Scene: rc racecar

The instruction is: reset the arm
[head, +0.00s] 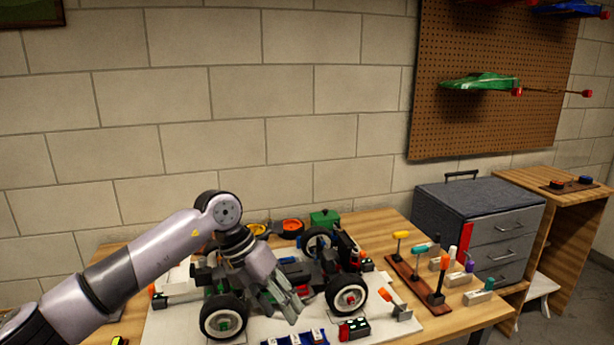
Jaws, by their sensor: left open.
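My left arm comes in from the left, and my left gripper (288,306) points down and to the right over the work table. Its fingers are open, with nothing seen between them. It is in front of the RC car chassis (327,271) and hides part of it. Whether the fingers touch the car I cannot tell. The car has black tyres with white rims, such as the front wheel (346,294) and another wheel (223,317). My right gripper is not in the view.
A wooden rack (413,283) of coloured-handle tools stands right of the car. A grey drawer unit (480,225) is at the back right. A blue tray (297,338) and a small red-and-black part (354,329) lie at the front. A pegboard (492,84) hangs on the wall.

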